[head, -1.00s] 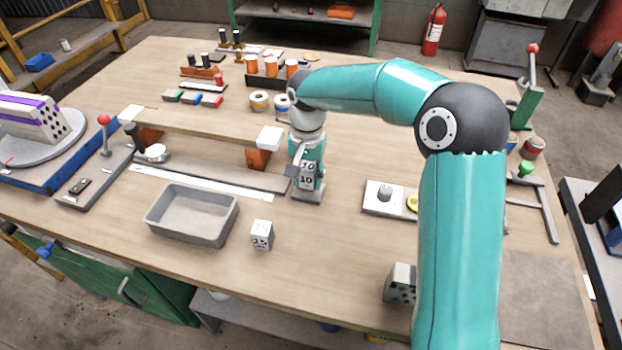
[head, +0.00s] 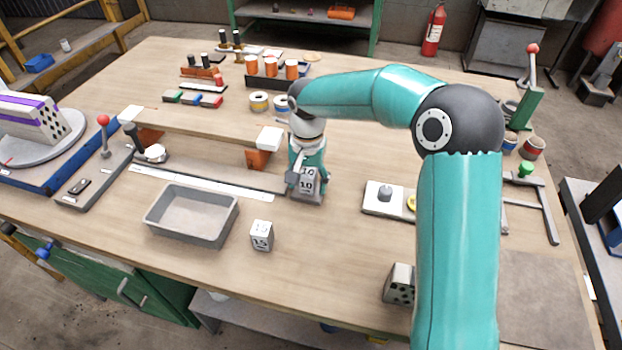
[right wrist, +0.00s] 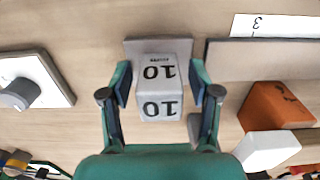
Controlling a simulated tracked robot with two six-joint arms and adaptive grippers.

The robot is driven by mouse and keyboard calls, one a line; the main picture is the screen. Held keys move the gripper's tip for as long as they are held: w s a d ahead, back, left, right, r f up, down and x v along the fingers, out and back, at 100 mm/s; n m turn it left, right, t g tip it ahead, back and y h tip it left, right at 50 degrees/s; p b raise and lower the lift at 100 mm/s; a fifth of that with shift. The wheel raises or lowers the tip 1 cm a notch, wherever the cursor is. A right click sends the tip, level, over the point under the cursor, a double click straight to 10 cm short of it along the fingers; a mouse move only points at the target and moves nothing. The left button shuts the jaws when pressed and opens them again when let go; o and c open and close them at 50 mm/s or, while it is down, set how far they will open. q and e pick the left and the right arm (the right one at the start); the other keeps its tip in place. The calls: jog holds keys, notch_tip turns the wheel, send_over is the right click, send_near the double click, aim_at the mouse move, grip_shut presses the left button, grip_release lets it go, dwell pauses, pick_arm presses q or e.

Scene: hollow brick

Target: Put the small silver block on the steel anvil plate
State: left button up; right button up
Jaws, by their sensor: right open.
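The small silver block (head: 307,180), marked 10, is at the middle of the bench; it also shows in the right wrist view (right wrist: 159,88). A flat grey plate, which looks like the steel anvil plate (right wrist: 158,45), shows under and behind the block. I cannot tell whether the block touches it. My right gripper (right wrist: 161,88) is open, with one finger on each side of the block. The fingers seem to stand a little apart from its sides. In the head view, this gripper (head: 306,176) points down and partly hides the plate. My left gripper is not in view.
A grey tray (head: 193,215) and a second block marked 15 (head: 261,235) stand to the left. A long grey bar with orange supports (head: 257,158) lies close on the left. A pale plate with a knob (head: 383,198) is to the right, with clear bench between.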

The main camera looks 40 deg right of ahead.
aim_at(308, 172)
notch_tip(308, 172, up, 12)
jog(key=shift+r+p, duration=0.1)
jog(key=shift+p, duration=0.55)
